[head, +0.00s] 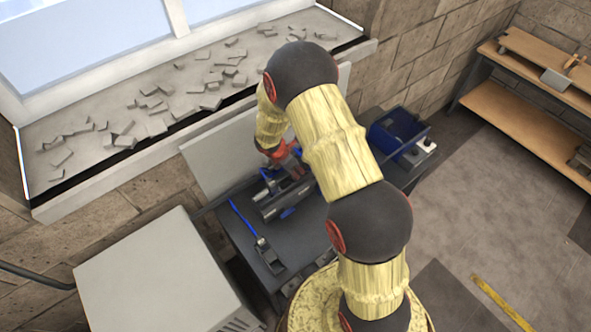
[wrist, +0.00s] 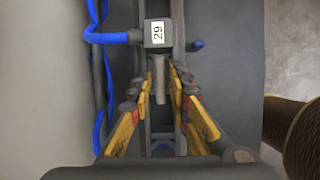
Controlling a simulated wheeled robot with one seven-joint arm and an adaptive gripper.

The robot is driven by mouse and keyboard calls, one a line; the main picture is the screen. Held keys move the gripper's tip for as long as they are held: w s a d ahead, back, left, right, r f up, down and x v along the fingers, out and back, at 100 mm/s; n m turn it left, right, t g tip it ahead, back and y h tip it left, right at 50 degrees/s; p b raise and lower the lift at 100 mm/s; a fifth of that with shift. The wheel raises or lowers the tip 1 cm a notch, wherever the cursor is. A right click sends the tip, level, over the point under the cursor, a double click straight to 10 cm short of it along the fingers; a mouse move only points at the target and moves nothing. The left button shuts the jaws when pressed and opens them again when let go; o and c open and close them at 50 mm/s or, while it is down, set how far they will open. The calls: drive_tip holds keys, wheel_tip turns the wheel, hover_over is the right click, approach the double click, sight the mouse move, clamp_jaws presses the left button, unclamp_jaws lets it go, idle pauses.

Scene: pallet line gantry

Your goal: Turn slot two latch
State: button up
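No slot number two is readable. My gripper (wrist: 162,82) has its yellow and black fingers on either side of the lever, apart from each other. A small gap seems to show on each side, though contact is hard to judge. In the head view, my gripper (head: 290,160) is low over the dark fixture (head: 285,200) on the workbench; my arm hides part of it.
Blue hoses (wrist: 97,70) run down the left in the wrist view. In the head view, a blue bin (head: 397,130) stands right of my arm and a grey cabinet (head: 155,275) at lower left. A rubble-strewn window sill (head: 60,190) lies behind; wooden shelving (head: 530,120) is far right.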

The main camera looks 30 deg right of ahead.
clamp_jaws()
drive_tip(key=shift+m, duration=0.4)
drive_tip(key=m, duration=0.2)
drive_tip(key=m+g, duration=0.1)
drive_tip(key=shift+w+m+g, duration=0.2)
drive_tip(key=shift+m+g, duration=0.1)
drive_tip(key=shift+m, duration=0.1)
drive_tip(key=m+g+b, duration=0.1)
drive_tip(key=m, duration=0.2)
drive_tip(key=shift+w+m+y, duration=0.1)
drive_tip(key=shift+m+y, duration=0.2)
drive_tip(key=shift+y, duration=0.1)
drive_tip(key=m, duration=0.2)
drive_tip(key=m+g+y+b, duration=0.1)
drive_tip(key=m, duration=0.1)
drive_tip(key=shift+w+d+g+b, duration=0.1)
drive_tip(key=shift+d+g+b, duration=0.05)
drive_tip(key=shift+g+b, duration=0.15)
drive_tip(key=m+y, duration=0.1)
drive_tip(key=m, duration=0.1)
drive_tip(key=m+b, duration=0.1)
drive_tip(key=m, duration=0.2)
drive_tip(key=shift+d+m+g+y, duration=0.1)
drive_tip(key=shift+m+g+y, duration=0.2)
drive_tip(key=shift+g+y, duration=0.1)
